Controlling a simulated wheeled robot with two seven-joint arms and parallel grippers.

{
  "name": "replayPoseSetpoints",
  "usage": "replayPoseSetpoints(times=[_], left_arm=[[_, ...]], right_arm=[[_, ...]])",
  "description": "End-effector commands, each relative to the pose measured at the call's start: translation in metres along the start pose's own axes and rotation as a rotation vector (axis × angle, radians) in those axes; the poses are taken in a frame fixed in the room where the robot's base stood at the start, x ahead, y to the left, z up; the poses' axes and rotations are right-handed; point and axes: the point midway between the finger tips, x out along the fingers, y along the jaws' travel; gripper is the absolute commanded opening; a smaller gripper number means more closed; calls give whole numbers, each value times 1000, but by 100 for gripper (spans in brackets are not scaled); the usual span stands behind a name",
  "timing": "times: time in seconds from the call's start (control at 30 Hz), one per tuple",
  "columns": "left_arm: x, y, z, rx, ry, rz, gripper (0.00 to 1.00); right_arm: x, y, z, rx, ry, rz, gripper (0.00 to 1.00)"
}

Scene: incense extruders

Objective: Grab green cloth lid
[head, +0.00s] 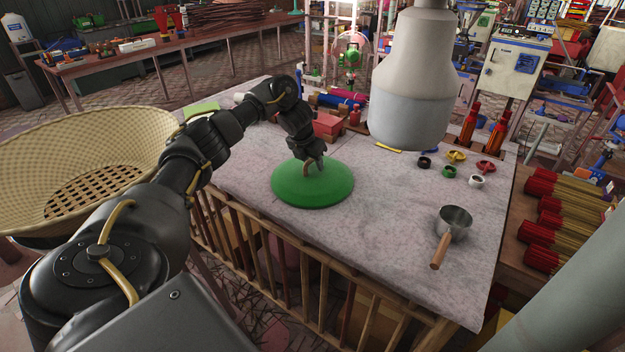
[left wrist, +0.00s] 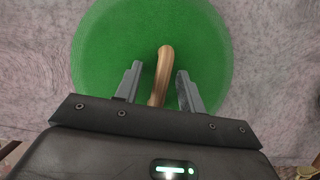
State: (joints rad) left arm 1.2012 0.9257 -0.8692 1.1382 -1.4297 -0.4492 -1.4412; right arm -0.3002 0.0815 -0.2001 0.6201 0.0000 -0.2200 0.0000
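The green cloth lid (head: 313,187) is a round, low dome lying on the grey tabletop. A curved wooden handle (left wrist: 162,75) stands at its middle. In the left wrist view the green lid (left wrist: 110,50) fills most of the upper picture. My left gripper (left wrist: 156,85) is open, with one finger on each side of the handle and a gap visible on both sides. In the head view my left gripper (head: 313,160) points down just over the lid's centre. My right gripper is not in view.
A metal pan (head: 455,220) with a wooden handle lies on the table (head: 385,225) to the right. Several small coloured rings (head: 449,171) lie at the far right. A red box (head: 327,125) stands behind the lid. A woven basket (head: 95,150) is at the left.

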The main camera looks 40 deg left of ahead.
Motion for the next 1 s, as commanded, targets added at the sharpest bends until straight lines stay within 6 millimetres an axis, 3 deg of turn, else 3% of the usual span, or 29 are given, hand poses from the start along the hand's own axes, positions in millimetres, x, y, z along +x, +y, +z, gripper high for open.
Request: replayPoseSetpoints(times=[0.23, 0.53, 1.0], left_arm=[[1, 0, 0, 1, -1, 0, 38], [1, 0, 0, 1, -1, 0, 0], [-2, 0, 2, 0, -2, 0, 0]], right_arm=[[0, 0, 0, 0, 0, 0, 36], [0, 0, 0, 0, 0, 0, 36], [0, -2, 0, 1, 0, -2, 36]])
